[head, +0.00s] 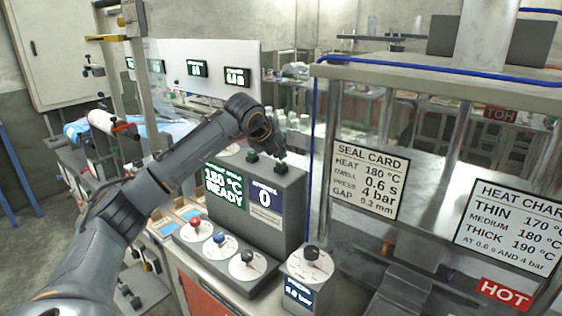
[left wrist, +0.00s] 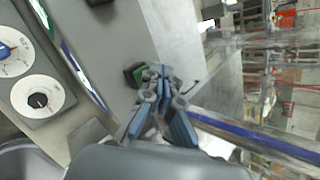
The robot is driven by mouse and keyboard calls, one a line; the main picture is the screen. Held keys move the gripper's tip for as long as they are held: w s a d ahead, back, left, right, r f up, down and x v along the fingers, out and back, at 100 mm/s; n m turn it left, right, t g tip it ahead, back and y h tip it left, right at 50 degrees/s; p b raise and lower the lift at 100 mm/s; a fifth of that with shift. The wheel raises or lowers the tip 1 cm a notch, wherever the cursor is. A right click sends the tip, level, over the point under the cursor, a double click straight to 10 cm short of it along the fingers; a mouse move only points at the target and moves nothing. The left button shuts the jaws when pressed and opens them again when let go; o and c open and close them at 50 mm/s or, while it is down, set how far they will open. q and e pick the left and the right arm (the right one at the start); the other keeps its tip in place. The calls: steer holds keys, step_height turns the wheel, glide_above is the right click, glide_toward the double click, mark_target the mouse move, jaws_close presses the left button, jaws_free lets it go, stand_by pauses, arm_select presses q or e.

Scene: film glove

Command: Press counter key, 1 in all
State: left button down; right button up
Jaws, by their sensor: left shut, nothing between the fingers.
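The grey control box (head: 255,215) stands on the bench and has a green display (head: 224,187) reading 180 °C READY. Beside it a blue counter display (head: 265,198) reads 0. Two small dark keys sit on top of the box; the right one, above the counter display, is the counter key (head: 281,168). My left gripper (head: 279,152) is shut and empty, pointing down right at that key. In the left wrist view the closed fingertips (left wrist: 160,75) are beside the dark green key (left wrist: 134,74). I cannot tell whether they touch it. My right gripper is out of view.
Red, blue and black knobs (head: 247,256) sit on a sloped panel in front of the box. Another dial unit (head: 310,267) stands to its right. A clear guarded frame with a SEAL CARD (head: 368,180) and a HOT sign (head: 504,293) is close on the right.

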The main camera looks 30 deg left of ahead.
mark_target(279, 164)
arm_select(q)
steer(key=shift+r, duration=0.3)
steer(key=shift+r+p, duration=1.6)
steer(key=shift+r, duration=0.9)
steer(key=shift+f, duration=0.1)
